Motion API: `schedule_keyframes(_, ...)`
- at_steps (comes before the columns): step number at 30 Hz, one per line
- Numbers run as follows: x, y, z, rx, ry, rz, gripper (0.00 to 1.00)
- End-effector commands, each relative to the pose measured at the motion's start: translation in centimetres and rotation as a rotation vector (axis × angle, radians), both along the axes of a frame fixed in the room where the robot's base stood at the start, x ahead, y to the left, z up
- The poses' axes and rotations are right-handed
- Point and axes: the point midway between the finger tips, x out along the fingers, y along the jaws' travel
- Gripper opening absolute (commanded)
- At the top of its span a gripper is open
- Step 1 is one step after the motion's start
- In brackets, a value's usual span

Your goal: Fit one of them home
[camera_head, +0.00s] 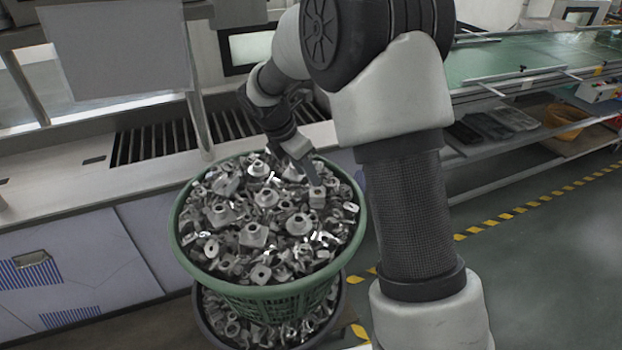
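Many grey metal parts with square or rounded flanges and raised hubs fill a green basket (184,238) in the middle of the view. One flanged part (254,235) lies near the middle of the heap, and another part (317,197) lies near its upper right. My gripper (311,174) points down over the basket's back right side, close above the heap. Its fingers are small and partly lost against the grey parts. I cannot tell whether they touch a part or hold one.
A second, dark basket (212,335) of metal parts stands under the green one. Behind is a metal counter (60,175) with a slatted opening (165,141). A green-topped bench (530,60) stands at the right. Open floor (560,260) with yellow-black tape lies at the right.

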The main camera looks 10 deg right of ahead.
Motion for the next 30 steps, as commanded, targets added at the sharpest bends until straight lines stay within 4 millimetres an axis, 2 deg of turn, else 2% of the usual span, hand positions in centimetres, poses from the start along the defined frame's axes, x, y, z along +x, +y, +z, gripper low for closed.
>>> schedule_keyframes(1,-0.1,0.5,1.5,0.002,-0.006,0.001,0.35)
schedule_keyframes(9,-1.2,2.8,7.5,0.002,-0.007,0.002,0.35)
schedule_keyframes(15,-1.8,4.0,10.6,0.000,-0.005,0.001,0.35)
schedule_keyframes(21,-2.1,4.4,11.8,0.001,-0.005,0.001,0.35)
schedule_keyframes(30,-2.1,4.5,11.9,0.001,-0.004,0.001,0.35)
